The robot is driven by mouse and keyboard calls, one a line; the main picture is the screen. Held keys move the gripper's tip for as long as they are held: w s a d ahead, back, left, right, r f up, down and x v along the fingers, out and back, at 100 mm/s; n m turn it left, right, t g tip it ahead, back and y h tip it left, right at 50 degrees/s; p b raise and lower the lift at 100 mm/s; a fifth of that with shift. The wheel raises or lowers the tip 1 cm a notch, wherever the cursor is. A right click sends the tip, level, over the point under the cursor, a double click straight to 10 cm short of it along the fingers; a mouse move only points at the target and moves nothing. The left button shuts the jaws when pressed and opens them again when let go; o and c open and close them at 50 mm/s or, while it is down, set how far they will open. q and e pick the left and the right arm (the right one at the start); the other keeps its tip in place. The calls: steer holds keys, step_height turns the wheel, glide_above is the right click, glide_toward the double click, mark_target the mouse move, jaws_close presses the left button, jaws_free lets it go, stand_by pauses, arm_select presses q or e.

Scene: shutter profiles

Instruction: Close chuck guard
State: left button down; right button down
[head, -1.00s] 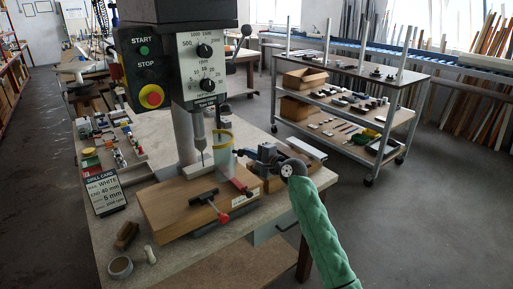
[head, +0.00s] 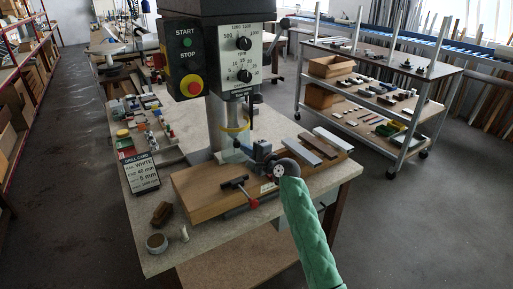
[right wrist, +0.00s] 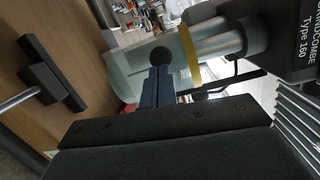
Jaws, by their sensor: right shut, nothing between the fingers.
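The chuck guard (head: 233,131) is a clear shield with a yellow rim, below the drill press head (head: 213,55). In the right wrist view its clear wall and yellow band (right wrist: 190,52) lie just beyond the fingers. I cannot tell whether it fully covers the chuck, which is mostly hidden. My right gripper (head: 254,150) is shut and empty, just right of and below the guard. In the right wrist view its blue-grey fingers (right wrist: 158,84) point at the guard and overlap it; contact is unclear. My left gripper is not in view.
A wooden board (head: 205,186) with a black T-handled clamp (head: 239,187) lies below the drill. A shelved trolley (head: 375,90) stands behind right. Floor at right is clear.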

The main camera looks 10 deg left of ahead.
mark_target(235, 145)
steer(key=a, duration=0.3)
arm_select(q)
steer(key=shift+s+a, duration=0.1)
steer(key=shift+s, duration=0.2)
arm_select(e)
steer(key=shift+r, duration=0.15)
steer(key=shift+a, duration=0.15)
